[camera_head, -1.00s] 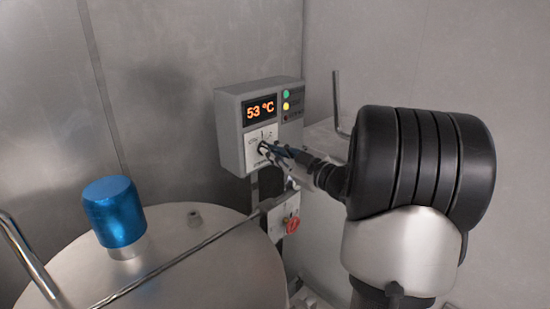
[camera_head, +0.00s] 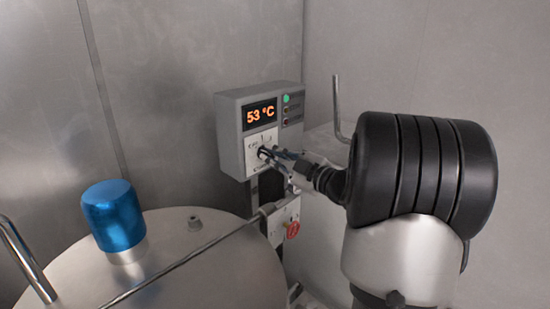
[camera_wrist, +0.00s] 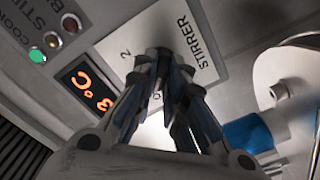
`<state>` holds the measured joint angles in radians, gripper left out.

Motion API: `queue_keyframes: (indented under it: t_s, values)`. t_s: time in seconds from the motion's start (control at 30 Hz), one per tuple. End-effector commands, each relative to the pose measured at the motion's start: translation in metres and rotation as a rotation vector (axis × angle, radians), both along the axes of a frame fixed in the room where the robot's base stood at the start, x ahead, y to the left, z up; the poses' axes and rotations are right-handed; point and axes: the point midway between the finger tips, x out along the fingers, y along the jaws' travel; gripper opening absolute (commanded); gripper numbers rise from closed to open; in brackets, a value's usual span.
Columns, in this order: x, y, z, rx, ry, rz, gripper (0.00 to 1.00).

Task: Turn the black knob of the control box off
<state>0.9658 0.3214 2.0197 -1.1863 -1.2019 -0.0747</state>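The grey control box (camera_head: 232,150) is mounted ahead, with an orange display (camera_head: 260,114) reading 53 °C. Its white plate (camera_head: 263,138), marked STIRRER in the wrist view (camera_wrist: 205,45), carries the black knob (camera_head: 261,153). My gripper (camera_head: 266,154) reaches it from the right. In the wrist view my gripper (camera_wrist: 163,58) has its fingertips drawn together at the plate, closed around the knob. The fingers hide most of the knob, so its pointer cannot be read. The green lamp (camera_head: 286,99) is lit; the yellow lamp (camera_wrist: 53,40) looks unlit.
A metal drum lid (camera_head: 190,265) with a blue cap (camera_head: 113,214) fills the lower left. A red switch (camera_head: 292,230) sits on a lower box beneath the control box. A bent rod (camera_head: 337,110) stands behind my arm. Metal walls close off the back.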

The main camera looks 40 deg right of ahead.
Motion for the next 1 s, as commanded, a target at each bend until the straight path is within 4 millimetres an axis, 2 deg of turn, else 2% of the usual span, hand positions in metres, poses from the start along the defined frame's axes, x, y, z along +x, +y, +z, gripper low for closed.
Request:
queue_keyframes:
  t_s: [0.27, 0.63, 0.77, 1.0]
  values:
    - [0.000, 0.000, 0.000, 0.001, -0.001, -0.001, 0.31]
    - [-0.004, -0.001, 0.000, 0.002, 0.001, -0.002, 0.31]
    - [-0.020, -0.003, 0.001, 0.002, -0.001, -0.005, 0.31]
    - [-0.072, -0.007, 0.000, 0.002, 0.001, -0.006, 0.31]
